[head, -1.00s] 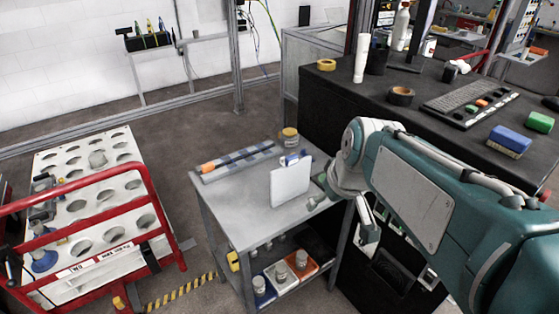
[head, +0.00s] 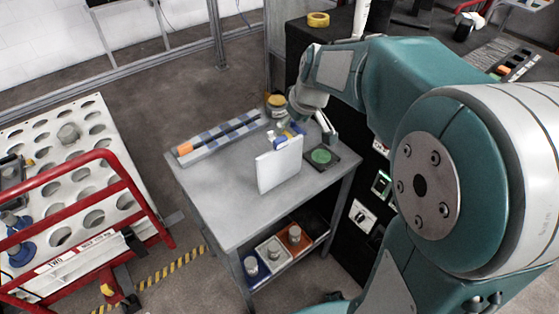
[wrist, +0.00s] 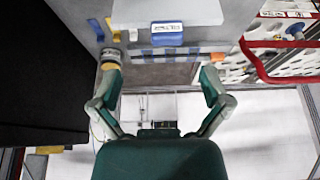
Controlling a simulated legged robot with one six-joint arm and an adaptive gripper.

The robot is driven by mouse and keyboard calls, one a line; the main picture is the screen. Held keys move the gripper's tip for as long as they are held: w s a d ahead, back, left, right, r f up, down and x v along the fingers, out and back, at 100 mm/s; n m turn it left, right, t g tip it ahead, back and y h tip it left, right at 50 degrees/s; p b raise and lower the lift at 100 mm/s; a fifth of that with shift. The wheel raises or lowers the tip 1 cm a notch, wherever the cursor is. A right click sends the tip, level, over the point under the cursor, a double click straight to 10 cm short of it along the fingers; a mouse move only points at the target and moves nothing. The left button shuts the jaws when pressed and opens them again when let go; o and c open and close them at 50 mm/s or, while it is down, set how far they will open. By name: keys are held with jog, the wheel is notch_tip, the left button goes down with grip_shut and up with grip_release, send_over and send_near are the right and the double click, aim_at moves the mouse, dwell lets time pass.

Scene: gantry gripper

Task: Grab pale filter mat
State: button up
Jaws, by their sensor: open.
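The pale filter mat (head: 279,164) is a white upright panel on the grey table. A blue block or clip (wrist: 167,33) is at its edge in the wrist view, where the mat also shows at the top (wrist: 168,12). My gripper (head: 310,123) is above the table's far right part, behind the mat in the head view. In the wrist view my gripper's two fingers (wrist: 160,72) are spread wide with nothing between them. The mat is beyond the fingertips, apart from them. The arm partly hides the gripper in the head view.
A green disc on a dark square (head: 320,156) is right of the mat. The table's front left is clear. A red-railed cart (head: 78,175) stands left.

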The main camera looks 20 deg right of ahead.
aim_at(281, 139)
jog(key=x, duration=0.5)
jog(key=a+x, duration=0.1)
jog(key=x, duration=0.2)
jog(key=shift+r, duration=0.1)
grip_shut()
